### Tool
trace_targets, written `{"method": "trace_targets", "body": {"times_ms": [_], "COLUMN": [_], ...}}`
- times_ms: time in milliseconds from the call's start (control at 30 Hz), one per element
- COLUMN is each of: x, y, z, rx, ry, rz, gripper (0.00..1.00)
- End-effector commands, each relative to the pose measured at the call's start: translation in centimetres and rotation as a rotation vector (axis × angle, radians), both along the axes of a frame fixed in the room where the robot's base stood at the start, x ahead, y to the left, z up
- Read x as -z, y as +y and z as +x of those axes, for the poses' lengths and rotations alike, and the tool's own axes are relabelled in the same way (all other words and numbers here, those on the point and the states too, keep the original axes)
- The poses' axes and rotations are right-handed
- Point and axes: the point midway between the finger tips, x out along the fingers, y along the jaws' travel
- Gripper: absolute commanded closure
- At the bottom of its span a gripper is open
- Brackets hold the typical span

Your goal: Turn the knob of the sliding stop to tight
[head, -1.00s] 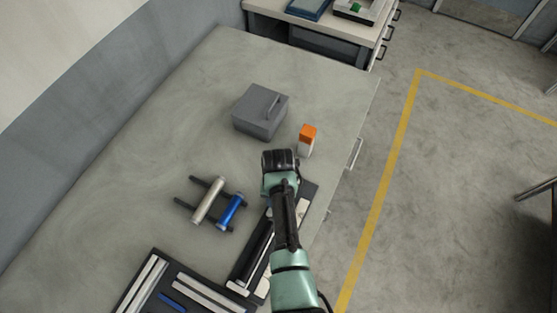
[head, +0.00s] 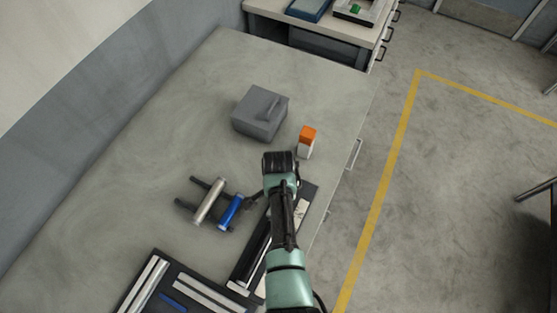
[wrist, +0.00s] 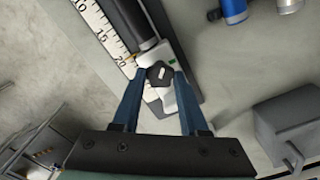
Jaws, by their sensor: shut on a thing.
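In the wrist view the knob (wrist: 160,74) is small, dark and many-sided, with a short white mark on its top. It sits on the sliding stop (wrist: 151,54), a pale block on the dark track. A small green mark (wrist: 172,61) shows on the stop beside the knob. My gripper (wrist: 160,80) has its blue fingers on both sides of the knob and is shut on it. A white scale (wrist: 103,27) with black numbers runs along the track. In the head view my arm hides the knob and stop.
A grey lidded box (head: 260,113) and an orange-and-white box (head: 307,142) stand beyond my gripper. A dark tray (head: 165,285) is at the front. The table's left side is clear.

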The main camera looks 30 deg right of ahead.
Motion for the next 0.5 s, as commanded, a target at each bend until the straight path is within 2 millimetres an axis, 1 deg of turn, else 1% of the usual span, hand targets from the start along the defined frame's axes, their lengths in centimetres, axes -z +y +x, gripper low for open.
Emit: {"method": "trace_targets", "body": {"times_ms": [500], "x": [-0.11], "y": [-0.02], "z": [0.10], "rx": [0.479], "ry": [-0.002], "rz": [-0.001], "gripper": [1.00]}}
